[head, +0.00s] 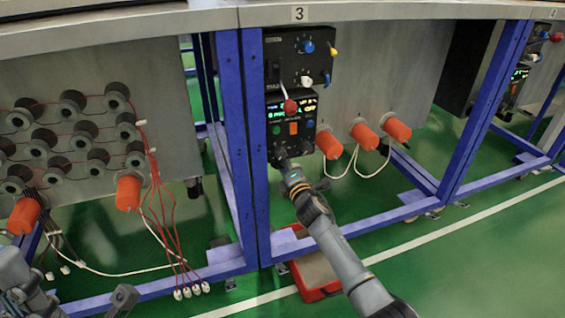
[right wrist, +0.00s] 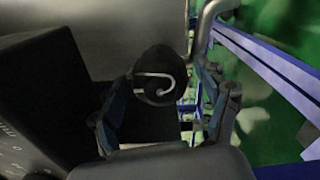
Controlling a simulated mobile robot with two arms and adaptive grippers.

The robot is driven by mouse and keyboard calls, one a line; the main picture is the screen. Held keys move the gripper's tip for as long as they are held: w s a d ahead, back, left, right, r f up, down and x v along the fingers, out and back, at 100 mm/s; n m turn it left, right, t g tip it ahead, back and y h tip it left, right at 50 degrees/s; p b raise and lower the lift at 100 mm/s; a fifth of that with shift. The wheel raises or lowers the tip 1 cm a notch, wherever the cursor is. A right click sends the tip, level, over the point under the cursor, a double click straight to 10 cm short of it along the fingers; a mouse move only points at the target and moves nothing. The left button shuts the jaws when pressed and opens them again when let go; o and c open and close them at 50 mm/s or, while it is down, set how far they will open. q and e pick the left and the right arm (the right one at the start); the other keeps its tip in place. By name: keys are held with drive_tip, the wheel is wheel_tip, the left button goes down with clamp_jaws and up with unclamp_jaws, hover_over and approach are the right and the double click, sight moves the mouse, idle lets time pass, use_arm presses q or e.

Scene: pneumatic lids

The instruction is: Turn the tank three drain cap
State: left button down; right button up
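The drain cap (right wrist: 158,78) is a round black knob with a pale curved mark, at the middle of the right wrist view. The fingers of my right gripper (right wrist: 166,98) stand on either side of it, spread apart. Whether they touch it is hard to tell; a gap seems to show on the right. In the head view my right gripper (head: 283,164) is just below the black control panel (head: 291,120) under the number 3 sign (head: 299,14), and it hides the cap. My left gripper (head: 28,298) is partly in view at the lower left; its fingers are unclear.
Orange plugs (head: 329,144) with white cables stick out right of the panel. Blue frame posts (head: 241,150) stand left of it. Red and white cables (head: 160,200) hang from the left unit. A red tray (head: 318,290) lies on the green floor below my right arm.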

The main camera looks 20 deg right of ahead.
idle(0.3)
drive_tip(key=s, duration=1.2)
drive_tip(key=shift+d, duration=0.2)
